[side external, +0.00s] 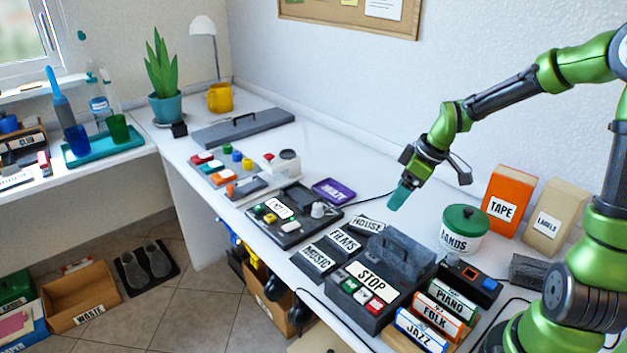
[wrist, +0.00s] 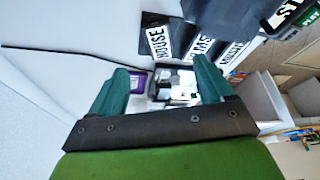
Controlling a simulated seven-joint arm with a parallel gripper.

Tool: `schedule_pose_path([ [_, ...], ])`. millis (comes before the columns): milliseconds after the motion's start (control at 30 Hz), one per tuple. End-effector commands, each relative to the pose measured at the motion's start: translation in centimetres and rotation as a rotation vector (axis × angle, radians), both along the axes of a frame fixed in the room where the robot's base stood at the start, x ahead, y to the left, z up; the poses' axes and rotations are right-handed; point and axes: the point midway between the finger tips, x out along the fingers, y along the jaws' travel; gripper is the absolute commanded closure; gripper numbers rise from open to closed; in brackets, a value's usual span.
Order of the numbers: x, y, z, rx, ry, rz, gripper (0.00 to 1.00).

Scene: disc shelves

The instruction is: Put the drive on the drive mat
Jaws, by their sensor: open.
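My gripper (side external: 402,195) is open and empty, held above the table to the right of a purple tray (side external: 334,190). Its two teal fingers also show in the wrist view (wrist: 162,80), spread apart with nothing between them. The purple tray has a white label that I cannot read clearly; it may be the drive mat. Part of it shows beside the left finger in the wrist view (wrist: 138,81). I cannot tell for sure which thing is the drive. A small grey-white knob-like object (side external: 318,210) sits on a black panel (side external: 291,232) near the tray.
Black HOUSE (side external: 367,224), FILMS (side external: 344,240) and MUSIC (side external: 317,258) blocks lie in a row. A grey STOP box (side external: 372,280) stands in front, with PIANO, FOLK and JAZZ cases (side external: 437,318) to its right. A green-lidded jar (side external: 464,228) and TAPE box (side external: 507,200) stand at the right.

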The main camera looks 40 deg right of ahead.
Motion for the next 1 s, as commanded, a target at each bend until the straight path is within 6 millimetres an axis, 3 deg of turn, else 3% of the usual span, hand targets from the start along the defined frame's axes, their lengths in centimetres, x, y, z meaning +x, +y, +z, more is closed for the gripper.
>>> schedule_pose_path([
  [167, -2.3, 3.6, 2.9, -0.056, 0.014, -0.126, 0.2],
  [267, -4.6, 6.2, 5.7, -0.049, -0.024, -0.261, 0.2],
  [400, -8.3, 9.4, 9.2, 0.06, -0.107, -0.441, 0.2],
  [500, -10.7, 11.1, 10.8, 0.18, -0.144, -0.535, 0.2],
  [700, -13.5, 12.8, 12.1, 0.357, -0.151, -0.63, 0.2],
  [1000, -13.9, 13.0, 12.2, 0.386, -0.147, -0.649, 0.2],
])
